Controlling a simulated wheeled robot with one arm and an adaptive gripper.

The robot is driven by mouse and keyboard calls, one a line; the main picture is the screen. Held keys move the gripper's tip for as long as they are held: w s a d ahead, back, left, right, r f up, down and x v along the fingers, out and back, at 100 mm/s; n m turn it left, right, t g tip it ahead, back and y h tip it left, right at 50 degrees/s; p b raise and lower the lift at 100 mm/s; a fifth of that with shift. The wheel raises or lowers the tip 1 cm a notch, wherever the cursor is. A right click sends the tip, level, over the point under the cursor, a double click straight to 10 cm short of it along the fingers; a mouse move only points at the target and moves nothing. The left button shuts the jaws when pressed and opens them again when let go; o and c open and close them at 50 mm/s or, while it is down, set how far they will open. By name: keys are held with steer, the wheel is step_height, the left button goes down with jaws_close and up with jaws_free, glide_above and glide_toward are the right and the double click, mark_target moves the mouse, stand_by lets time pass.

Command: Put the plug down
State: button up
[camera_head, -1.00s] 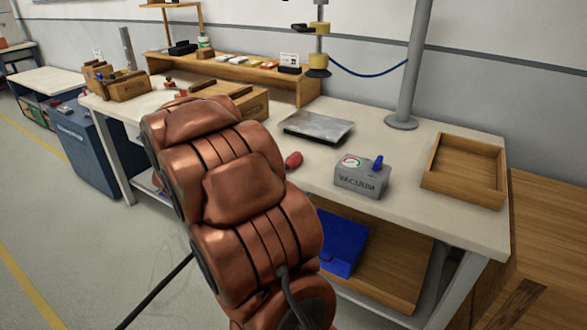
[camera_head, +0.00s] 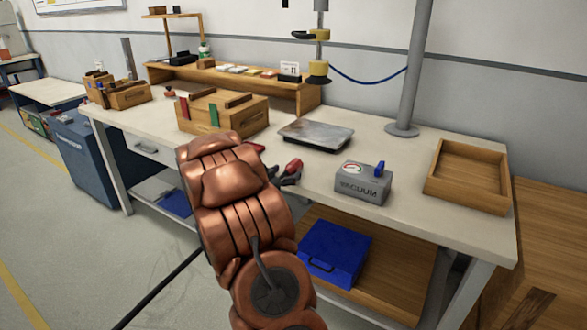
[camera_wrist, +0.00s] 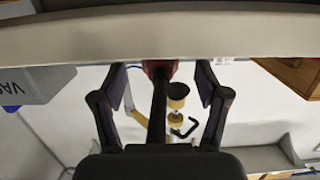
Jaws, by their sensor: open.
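A red, rounded piece that looks like the plug (camera_head: 293,166) is at the front edge of the workbench, left of the grey vacuum box. In the wrist view the red plug (camera_wrist: 158,66) shows between and just beyond my fingertips, with a dark rod running from it toward the palm. My gripper (camera_head: 288,178) is at the bench's front edge, mostly behind my copper arm. In the wrist view my gripper (camera_wrist: 160,82) is open, with gaps between both fingers and the rod. I cannot tell exactly how the plug rests.
The vacuum box (camera_head: 362,184), a metal plate (camera_head: 316,135) and an open wooden tray (camera_head: 466,178) stand on the workbench (camera_head: 413,205). A slotted wooden box (camera_head: 235,113) is behind my arm. A grey post (camera_head: 410,80) rises at the back. A blue case (camera_head: 334,252) lies on the shelf below.

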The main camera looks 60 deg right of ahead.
mark_target(292, 169)
steer(key=shift+d+f, duration=0.2)
steer(key=shift+d, duration=0.95)
steer(key=shift+d+f, duration=0.2)
steer(key=shift+d, duration=0.9)
jaws_close()
steer(key=shift+w+r, duration=0.1)
